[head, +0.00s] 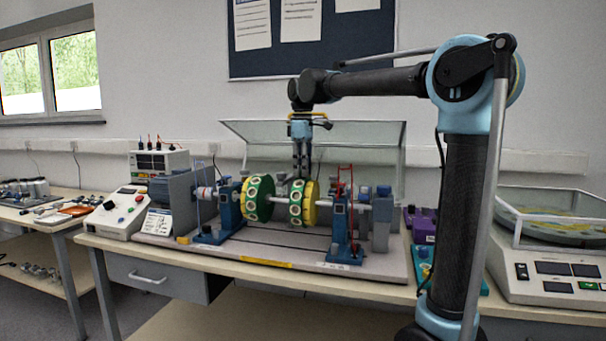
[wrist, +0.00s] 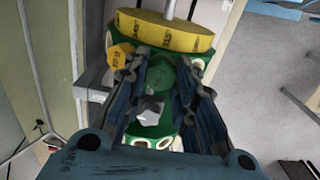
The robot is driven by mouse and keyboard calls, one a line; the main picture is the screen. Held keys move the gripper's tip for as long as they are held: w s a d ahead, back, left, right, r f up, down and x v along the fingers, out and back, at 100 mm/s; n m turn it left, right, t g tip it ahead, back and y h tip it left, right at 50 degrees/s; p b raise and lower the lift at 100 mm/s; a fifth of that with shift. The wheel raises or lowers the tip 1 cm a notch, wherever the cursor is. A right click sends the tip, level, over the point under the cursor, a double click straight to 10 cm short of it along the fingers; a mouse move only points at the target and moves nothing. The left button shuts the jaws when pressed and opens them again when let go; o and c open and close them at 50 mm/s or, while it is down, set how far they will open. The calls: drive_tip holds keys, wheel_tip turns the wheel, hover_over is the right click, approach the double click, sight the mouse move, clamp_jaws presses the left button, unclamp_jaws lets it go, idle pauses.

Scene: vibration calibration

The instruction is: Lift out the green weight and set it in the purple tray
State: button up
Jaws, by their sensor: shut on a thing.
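My gripper (head: 302,176) points down onto the right-hand rotor disc (head: 303,203), a green and yellow wheel with round holes in its rim. In the wrist view its two dark fingers (wrist: 162,80) are closed around the green weight (wrist: 161,76), a small round piece at the rim. I cannot tell whether the weight is clear of its hole. In the wrist view a yellow piece (wrist: 121,55) and a silver-grey piece (wrist: 150,110) sit close by in the rim. The purple tray (head: 421,222) is on the bench right of the machine, partly hidden by my arm.
The left rotor disc (head: 258,197) shares the shaft, between blue stands (head: 343,230). A raised clear cover (head: 362,140) stands behind. A teal tray (head: 424,262) lies in front of the purple one. A covered instrument (head: 550,260) is at right.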

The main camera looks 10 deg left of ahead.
wheel_tip(320, 180, up, 10)
drive_tip(key=shift+f, duration=0.2)
